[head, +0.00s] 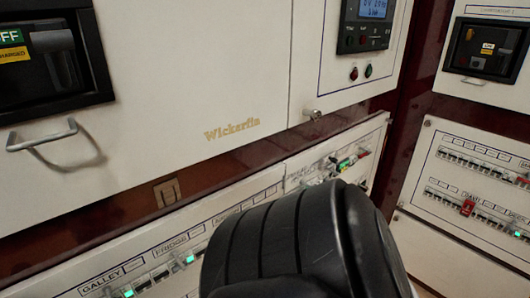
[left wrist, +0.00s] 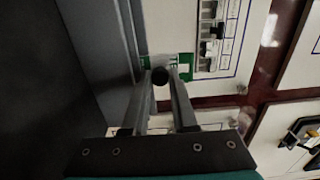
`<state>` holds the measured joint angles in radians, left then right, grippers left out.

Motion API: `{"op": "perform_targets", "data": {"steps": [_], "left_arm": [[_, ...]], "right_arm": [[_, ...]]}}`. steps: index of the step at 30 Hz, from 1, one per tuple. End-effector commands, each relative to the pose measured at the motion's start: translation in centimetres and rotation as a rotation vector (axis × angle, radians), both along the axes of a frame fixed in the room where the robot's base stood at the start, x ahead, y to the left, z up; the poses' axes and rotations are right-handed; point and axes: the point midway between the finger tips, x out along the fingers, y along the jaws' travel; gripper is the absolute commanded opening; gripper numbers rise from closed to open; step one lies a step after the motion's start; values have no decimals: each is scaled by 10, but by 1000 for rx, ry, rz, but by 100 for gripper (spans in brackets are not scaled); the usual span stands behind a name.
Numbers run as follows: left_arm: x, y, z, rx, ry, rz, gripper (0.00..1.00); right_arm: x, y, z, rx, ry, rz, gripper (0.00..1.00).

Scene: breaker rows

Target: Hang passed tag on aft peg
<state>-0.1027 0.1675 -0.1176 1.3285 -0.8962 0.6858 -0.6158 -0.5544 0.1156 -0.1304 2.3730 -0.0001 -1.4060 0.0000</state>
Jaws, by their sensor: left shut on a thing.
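In the left wrist view, my left gripper (left wrist: 162,76) is shut, with a dark round piece between its fingertips. A green-and-white tag (left wrist: 185,66), which looks like the passed tag, sits at the fingertips in front of a white breaker panel; its lettering is too small to read. In the head view, a small green-and-white piece (head: 346,163) on the lower middle panel may be the same tag. A black ribbed part of my own arm hides much of that area. I cannot make out the aft peg for certain, nor whether the tag touches it. My right gripper is not in view.
Breaker rows (head: 160,275) run along the lower left panel. A metal handle (head: 42,136) sticks out at the left. A small round knob (head: 313,114) sits on the upper middle panel. The right breaker panel (head: 470,190) carries a red piece (head: 467,207).

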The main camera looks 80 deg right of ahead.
Motion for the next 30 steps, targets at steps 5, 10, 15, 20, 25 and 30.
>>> {"op": "perform_targets", "data": {"steps": [5, 10, 15, 20, 25, 30], "left_arm": [[-1, 0, -1, 2, 2, 1, 0], [-1, 1, -1, 2, 3, 1, 0], [-1, 1, 3, 2, 3, 1, 0], [-1, 1, 12, 2, 2, 1, 0], [-1, 1, 21, 2, 2, 0, 0], [0, 1, 30, 2, 1, 0, 0]], "right_arm": [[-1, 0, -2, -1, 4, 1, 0], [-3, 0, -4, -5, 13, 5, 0], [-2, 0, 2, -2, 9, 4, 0], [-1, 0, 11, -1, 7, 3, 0], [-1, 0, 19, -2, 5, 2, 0], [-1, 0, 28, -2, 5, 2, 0]]}}
